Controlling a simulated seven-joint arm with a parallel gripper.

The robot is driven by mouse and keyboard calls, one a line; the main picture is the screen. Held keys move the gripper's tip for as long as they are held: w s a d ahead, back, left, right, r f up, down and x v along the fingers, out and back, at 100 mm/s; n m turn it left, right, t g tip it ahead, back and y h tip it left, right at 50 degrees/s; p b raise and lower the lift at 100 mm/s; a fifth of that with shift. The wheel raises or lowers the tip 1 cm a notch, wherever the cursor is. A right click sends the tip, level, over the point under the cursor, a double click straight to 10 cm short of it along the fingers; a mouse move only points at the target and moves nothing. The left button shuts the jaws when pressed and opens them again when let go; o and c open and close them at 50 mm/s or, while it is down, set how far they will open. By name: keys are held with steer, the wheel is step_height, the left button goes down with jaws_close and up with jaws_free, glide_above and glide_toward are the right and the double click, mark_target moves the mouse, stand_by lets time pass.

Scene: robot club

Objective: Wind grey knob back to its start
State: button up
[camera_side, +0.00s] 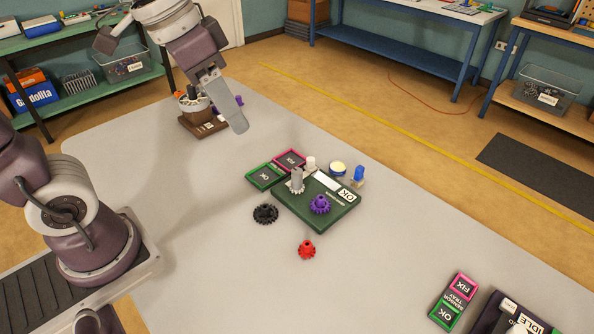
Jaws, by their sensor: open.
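A green board (290,208) with an "OK" label lies near the middle of the grey table. A tall light-grey toothed piece (297,181), which looks like the grey knob, stands upright at its back left. A purple gear (319,204) sits on the board to its right. Any start mark for the knob is too small to make out. My gripper (238,122) hangs above the table, up and left of the board, apart from the grey piece. It is open and appears empty; one long grey finger shows, and the other is hard to make out.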

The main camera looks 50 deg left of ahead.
steer(key=w+a+f+m+g, duration=0.2)
steer(key=w+f, duration=0.5)
steer(key=w, duration=0.4)
steer(key=m+g+y, duration=0.1)
steer(key=m+g, duration=0.1)
steer(key=m, duration=0.2)
glide_above(297, 171)
step_height(297, 171, down, 14)
steer(key=shift+f, duration=0.1)
step_height(297, 171, down, 7)
steer(key=shift+f, duration=0.2)
steer(key=shift+c, duration=0.4)
jaws_close()
